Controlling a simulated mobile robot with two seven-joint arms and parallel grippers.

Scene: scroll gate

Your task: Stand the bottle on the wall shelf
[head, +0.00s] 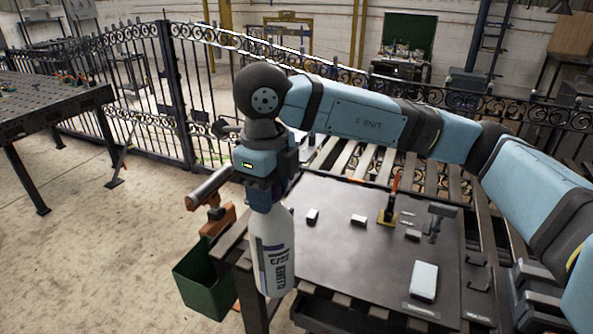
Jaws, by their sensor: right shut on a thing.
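The bottle (272,258) is white with dark bands and printed lettering. It hangs below my right gripper (266,198), which is shut on its upper end. The bottle is nearly upright, in front of the left edge of the dark worktable (330,262). The gripper hides the bottle's top, and I cannot tell how far its base is from the table. My left gripper is not in view. I cannot make out a wall shelf in this view.
Small blocks, a white box (424,281) and a yellow-based tool (388,214) lie on the worktable. A green bin (205,280) hangs at its left side. A black iron gate (140,95) stands behind. Open floor (90,260) lies to the left.

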